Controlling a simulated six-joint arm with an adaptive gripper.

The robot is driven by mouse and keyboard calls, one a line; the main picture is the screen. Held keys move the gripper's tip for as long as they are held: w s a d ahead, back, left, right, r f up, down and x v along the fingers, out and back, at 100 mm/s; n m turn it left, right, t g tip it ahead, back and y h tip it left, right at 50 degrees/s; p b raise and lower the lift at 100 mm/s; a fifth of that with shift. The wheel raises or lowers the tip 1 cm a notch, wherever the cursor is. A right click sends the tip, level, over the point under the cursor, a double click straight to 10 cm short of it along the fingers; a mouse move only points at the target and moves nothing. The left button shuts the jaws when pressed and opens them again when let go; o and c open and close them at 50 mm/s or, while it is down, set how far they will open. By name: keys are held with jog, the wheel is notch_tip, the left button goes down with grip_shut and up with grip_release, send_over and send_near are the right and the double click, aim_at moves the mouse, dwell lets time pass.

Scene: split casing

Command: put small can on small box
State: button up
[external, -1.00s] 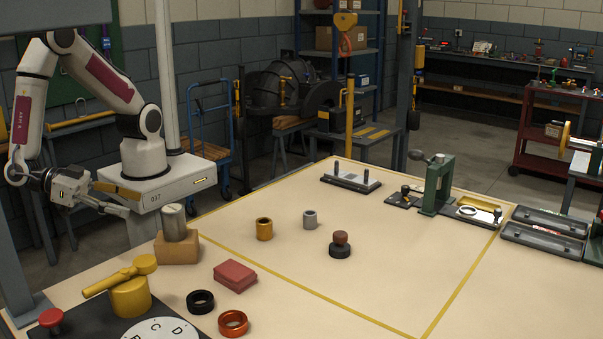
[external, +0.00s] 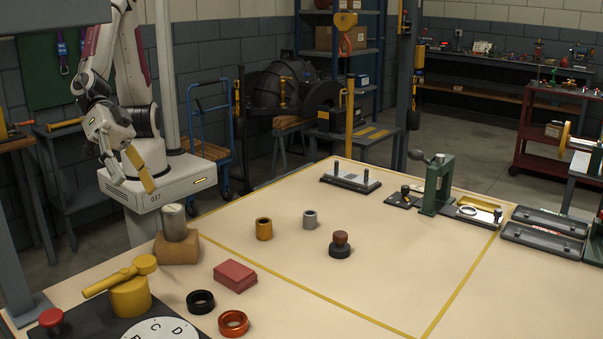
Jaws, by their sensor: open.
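A small silver-grey can (external: 174,222) stands upright on top of a small tan box (external: 177,250) at the table's near left corner. The can's base appears to rest on the box, and nothing holds it. My gripper (external: 121,180) is open and empty. It hangs in front of my base, up and to the left of the can and apart from it. Its fingers are small and partly hard to make out against the base.
A brass ring (external: 264,229), a grey cylinder (external: 310,219) and a dark knob (external: 340,245) stand farther right. The table's right middle is clear.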

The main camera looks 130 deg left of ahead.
jog(key=s+a+r+m+g+h, duration=0.2)
jog(key=s+a+r+m+h, duration=0.1)
jog(key=s+a+r+m, duration=0.4)
jog(key=s+a+f+g+y, duration=0.1)
jog(key=s+a+g+y, duration=0.1)
jog(key=s+a, duration=0.6)
jog(key=s+a+f+n+g+y, duration=0.1)
jog(key=s+a+f+y, duration=0.1)
jog(key=s+a, duration=0.7)
jog(key=a+y, duration=0.1)
jog(key=a, duration=0.3)
jog(key=shift+a+f+g, duration=0.2)
jog(key=shift+a+g, duration=0.05)
jog(key=shift+g, duration=0.15)
